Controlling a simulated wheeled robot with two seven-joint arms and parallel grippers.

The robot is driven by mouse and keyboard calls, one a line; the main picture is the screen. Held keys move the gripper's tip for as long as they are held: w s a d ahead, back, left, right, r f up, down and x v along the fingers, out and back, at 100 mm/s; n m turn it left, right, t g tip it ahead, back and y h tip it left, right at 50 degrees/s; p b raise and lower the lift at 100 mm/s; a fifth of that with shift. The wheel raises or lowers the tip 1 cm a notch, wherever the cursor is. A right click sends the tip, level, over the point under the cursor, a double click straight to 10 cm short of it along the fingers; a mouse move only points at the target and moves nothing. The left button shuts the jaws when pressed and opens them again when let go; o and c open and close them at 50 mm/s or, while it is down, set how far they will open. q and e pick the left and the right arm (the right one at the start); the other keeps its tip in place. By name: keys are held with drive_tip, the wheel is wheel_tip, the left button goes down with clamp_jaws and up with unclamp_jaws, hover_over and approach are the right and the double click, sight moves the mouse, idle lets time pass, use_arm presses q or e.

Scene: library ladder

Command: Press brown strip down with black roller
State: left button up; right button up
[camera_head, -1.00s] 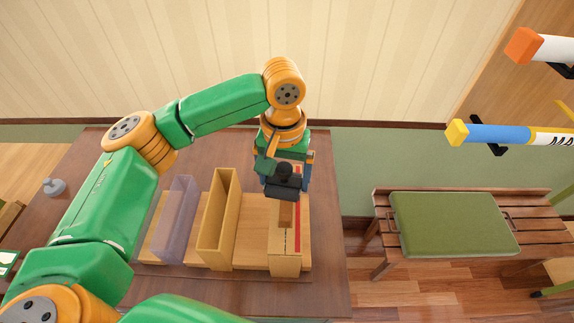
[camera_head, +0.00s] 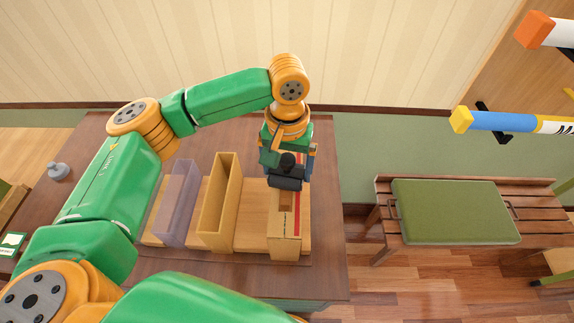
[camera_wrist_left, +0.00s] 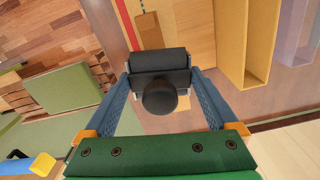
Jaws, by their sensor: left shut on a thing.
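My left gripper (camera_head: 288,167) is shut on the black roller (camera_head: 286,183). In the left wrist view the roller (camera_wrist_left: 158,66) lies crosswise between the two blue fingers, its round black knob toward the camera. The roller is over the far part of a tan box (camera_head: 284,249). The brown strip (camera_head: 286,199) runs along the box top and comes out from under the roller; it also shows in the left wrist view (camera_wrist_left: 149,30). The roller hides its far part. I cannot tell whether roller and strip touch. My right gripper is not in view.
A red strip (camera_head: 298,215) runs beside the brown one. Left of the box, an open tan bin (camera_head: 220,215) and a translucent purple bin (camera_head: 178,205) stand on the brown table (camera_head: 110,180). A bench with a green cushion (camera_head: 455,212) is at right.

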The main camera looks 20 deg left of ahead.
sight(287, 158)
use_arm(q)
drive_tip(key=shift+s+f, duration=0.1)
drive_tip(key=shift+f, duration=0.45)
idle(1.2)
drive_tip(key=shift+r, duration=3.55)
